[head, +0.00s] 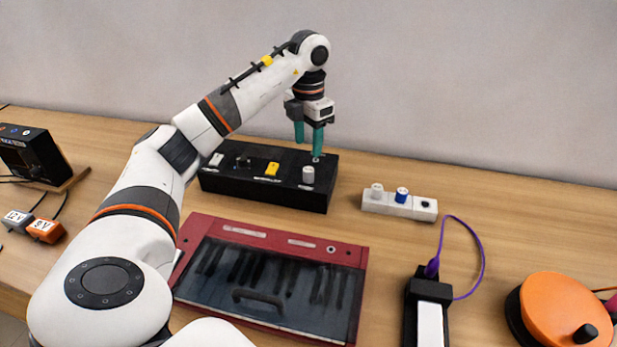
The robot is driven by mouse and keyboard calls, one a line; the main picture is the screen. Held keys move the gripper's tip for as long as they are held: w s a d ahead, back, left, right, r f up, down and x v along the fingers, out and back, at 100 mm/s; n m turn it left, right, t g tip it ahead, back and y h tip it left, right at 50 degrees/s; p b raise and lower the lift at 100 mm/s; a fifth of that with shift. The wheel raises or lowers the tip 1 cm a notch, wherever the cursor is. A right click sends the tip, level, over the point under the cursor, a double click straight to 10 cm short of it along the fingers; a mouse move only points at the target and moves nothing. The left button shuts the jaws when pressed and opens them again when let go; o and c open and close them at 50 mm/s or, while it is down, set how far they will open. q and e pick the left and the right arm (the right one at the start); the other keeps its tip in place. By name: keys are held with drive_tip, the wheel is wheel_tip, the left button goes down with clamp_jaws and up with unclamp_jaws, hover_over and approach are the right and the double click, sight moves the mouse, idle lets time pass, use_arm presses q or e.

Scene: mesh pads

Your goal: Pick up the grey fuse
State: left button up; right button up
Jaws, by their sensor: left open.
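My left gripper (308,148) points down with its teal fingers apart and nothing between them. It is over the right part of a black box (265,193). A pale grey-white cylindrical fuse (308,174) stands upright in the box's top, just below the fingertips and apart from them. A second pale grey cylinder (377,190) stands at the left end of a white block (427,212) to the right, beside a blue one (402,195). Which of the two pale pieces is the grey fuse is hard to tell by colour. My right gripper is out of view.
The black box also holds a yellow piece (272,169) and a white switch (216,160). A red case (355,255) with a dark clear lid lies in front. A purple cable (482,255) and an orange disc (560,308) are at right. A grey wall is behind.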

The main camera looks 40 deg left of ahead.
use_arm(q)
wheel_tip(320, 180, down, 2)
drive_tip(key=shift+a+f, duration=0.1)
drive_tip(key=shift+f, duration=0.1)
wheel_tip(320, 180, down, 6)
drive_tip(key=shift+s+r, duration=0.1)
drive_tip(key=shift+r, duration=0.05)
clamp_jaws()
wheel_tip(320, 180, up, 10)
wheel_tip(320, 180, up, 4)
drive_tip(key=p, duration=0.5)
hover_over(308, 169)
idle(0.9)
